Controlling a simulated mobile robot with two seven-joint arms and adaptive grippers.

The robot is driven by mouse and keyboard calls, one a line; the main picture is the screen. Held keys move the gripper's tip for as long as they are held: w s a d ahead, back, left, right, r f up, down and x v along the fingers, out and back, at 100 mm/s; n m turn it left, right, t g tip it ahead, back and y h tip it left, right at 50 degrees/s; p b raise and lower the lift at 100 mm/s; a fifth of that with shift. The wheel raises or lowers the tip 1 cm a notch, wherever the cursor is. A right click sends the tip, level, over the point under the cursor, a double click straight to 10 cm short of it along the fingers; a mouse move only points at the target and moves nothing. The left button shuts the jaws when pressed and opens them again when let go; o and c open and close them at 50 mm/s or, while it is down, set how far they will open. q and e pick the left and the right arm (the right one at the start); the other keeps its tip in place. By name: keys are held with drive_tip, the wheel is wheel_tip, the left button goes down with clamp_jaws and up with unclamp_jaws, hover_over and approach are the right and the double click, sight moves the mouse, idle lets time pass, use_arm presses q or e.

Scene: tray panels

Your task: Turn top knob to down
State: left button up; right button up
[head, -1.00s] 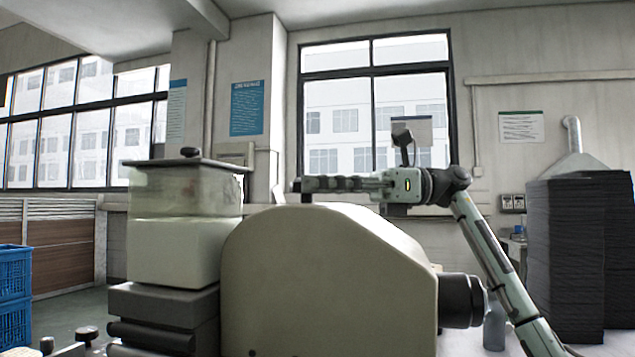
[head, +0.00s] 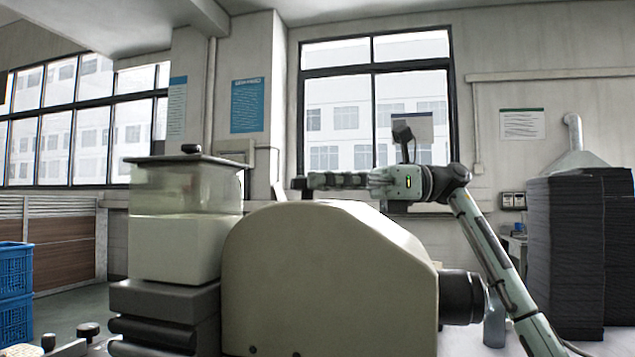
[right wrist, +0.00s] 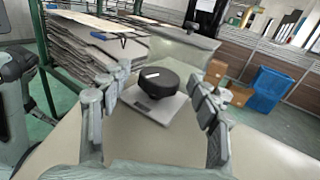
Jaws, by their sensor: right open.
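The top knob (right wrist: 158,82) is a round black dial with a short white mark on its top, on a grey square plate (right wrist: 148,105) on top of the beige machine (head: 330,280). In the right wrist view the white mark lies nearly level across the picture, left of the knob's middle. My right gripper (right wrist: 164,85) is open, with its fingers on either side of the knob and gaps visible. In the head view my right gripper (head: 302,183) lies level just above the machine's top, and the knob there is mostly hidden. My left gripper is not in view.
A clear-walled hopper with a dark lid (head: 190,160) stands left of the machine's top. A black cylinder (head: 462,297) sticks out of the machine's right side. Blue crates (head: 15,275) stand at far left, and a tall dark stack (head: 580,255) at right.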

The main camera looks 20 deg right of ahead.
drive_tip(key=d, duration=1.2)
drive_tip(key=shift+s, duration=0.4)
drive_tip(key=shift+a, duration=0.1)
